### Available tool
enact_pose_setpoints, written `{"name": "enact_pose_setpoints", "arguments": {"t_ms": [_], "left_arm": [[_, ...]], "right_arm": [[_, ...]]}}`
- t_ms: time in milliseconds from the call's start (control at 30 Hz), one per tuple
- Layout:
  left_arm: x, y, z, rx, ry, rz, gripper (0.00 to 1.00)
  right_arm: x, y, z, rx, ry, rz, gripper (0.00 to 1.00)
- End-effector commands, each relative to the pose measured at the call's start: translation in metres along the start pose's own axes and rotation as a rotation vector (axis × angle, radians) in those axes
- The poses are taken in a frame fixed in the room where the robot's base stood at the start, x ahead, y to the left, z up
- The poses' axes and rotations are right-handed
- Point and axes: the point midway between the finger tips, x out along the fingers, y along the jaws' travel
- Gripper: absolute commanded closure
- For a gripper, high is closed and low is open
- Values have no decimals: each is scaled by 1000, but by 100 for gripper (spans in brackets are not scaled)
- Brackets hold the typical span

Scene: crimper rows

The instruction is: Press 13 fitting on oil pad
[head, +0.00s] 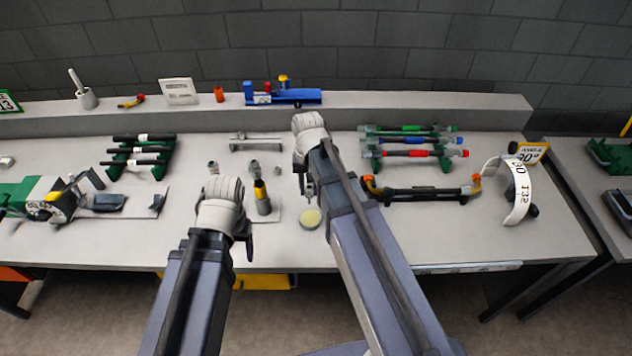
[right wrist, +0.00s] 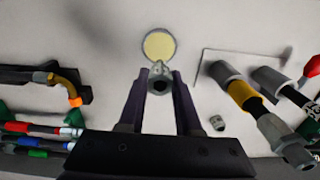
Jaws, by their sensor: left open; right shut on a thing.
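The oil pad is a round pale-yellow disc in a light rim (head: 311,218), lying on the bench; it also shows in the right wrist view (right wrist: 159,46). My right gripper (right wrist: 159,84) is shut on a grey metal fitting (right wrist: 158,78), its open bore facing the camera. In the head view the fitting (head: 309,190) shows just behind the pad; its height above the bench is hard to tell.
A yellow-banded hose end (head: 262,196) stands on a pale plate left of the pad, with grey sleeves near it. A small loose nut (right wrist: 217,122) lies nearby. A black rack with an orange-ended hose (head: 420,190) is to the right. A green machine (head: 45,196) stands far left.

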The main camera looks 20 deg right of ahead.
Motion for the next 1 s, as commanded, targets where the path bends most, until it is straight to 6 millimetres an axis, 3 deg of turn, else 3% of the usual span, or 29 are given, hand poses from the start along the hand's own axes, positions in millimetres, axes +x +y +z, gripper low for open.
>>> {"name": "enact_pose_setpoints", "arguments": {"t_ms": [433,1000], "left_arm": [[9,1,-1,0,0,0,29],[59,6,-4,0,0,0,29]], "right_arm": [[9,-1,2,-3,0,0,100],[59,-1,2,-2,0,0,100]]}}
